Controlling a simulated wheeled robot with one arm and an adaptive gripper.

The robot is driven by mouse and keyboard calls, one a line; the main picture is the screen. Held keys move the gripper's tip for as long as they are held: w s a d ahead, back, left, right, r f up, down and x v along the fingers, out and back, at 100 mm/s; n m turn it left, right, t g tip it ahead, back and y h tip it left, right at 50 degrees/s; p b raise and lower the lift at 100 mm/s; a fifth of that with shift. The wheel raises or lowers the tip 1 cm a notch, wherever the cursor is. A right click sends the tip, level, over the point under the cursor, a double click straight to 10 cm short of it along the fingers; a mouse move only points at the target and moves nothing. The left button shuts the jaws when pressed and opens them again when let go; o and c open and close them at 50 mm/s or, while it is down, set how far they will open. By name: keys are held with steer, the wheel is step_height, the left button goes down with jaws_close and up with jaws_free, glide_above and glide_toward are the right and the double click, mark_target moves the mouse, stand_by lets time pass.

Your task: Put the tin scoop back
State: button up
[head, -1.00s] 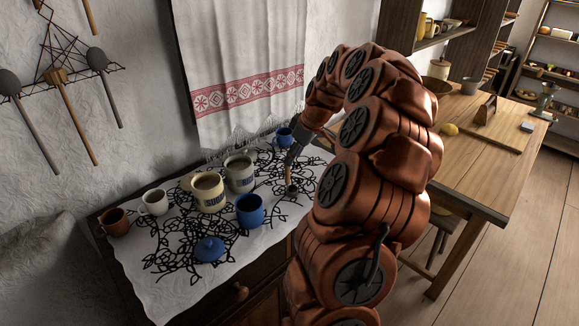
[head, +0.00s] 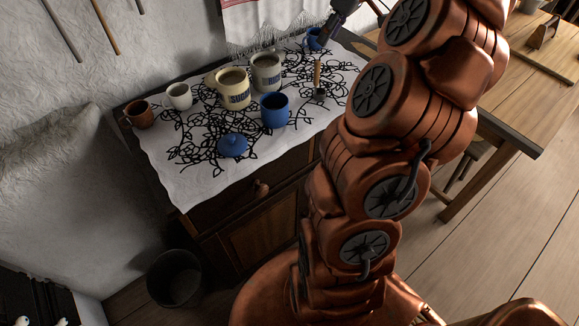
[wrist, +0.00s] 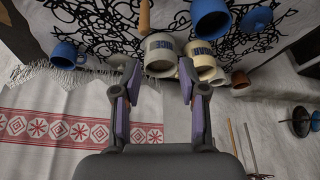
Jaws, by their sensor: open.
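The likely tin scoop has a wooden handle (head: 317,74) and a dark head (head: 319,94). It is on the white patterned cloth (head: 185,185) over the cabinet, right of the grey lettered jar (head: 267,74). Its handle points up in the head view; I cannot tell whether it stands or leans. Its handle (wrist: 145,15) also shows at the top of the wrist view. My gripper (wrist: 158,78) is open and empty, apart from the scoop. In the head view my gripper (head: 333,32) is above and behind it, partly cut by the top edge.
A cream lettered jar (head: 233,88), a blue mug (head: 274,110), a blue lid (head: 233,145), a white mug (head: 179,96) and a brown mug (head: 140,114) stand on the cloth. Another blue mug (head: 314,39) is at the back, near the hanging towel (head: 265,20). Long-handled tools hang on the wall.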

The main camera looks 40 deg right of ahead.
steer(key=s+a+f+g, duration=0.1)
steer(key=s+a+g, duration=0.15)
steer(key=a, duration=1.05)
steer(key=s+a+f+g, duration=0.1)
steer(key=s+a, duration=0.3)
steer(key=a, duration=0.9)
steer(key=s+a+f+m+g, duration=0.1)
steer(key=s+a+f, duration=0.3)
steer(key=s, duration=0.5)
steer(key=s+a+f+m+g+h, duration=0.1)
steer(key=s+a+f, duration=0.3)
steer(key=s, duration=0.6)
steer(key=shift+s+a+f+m+h, duration=0.2)
steer(key=shift+s+a+m+h, duration=0.1)
steer(key=shift+m, duration=0.4)
steer(key=shift+d+g, duration=0.15)
steer(key=shift+g, duration=0.1)
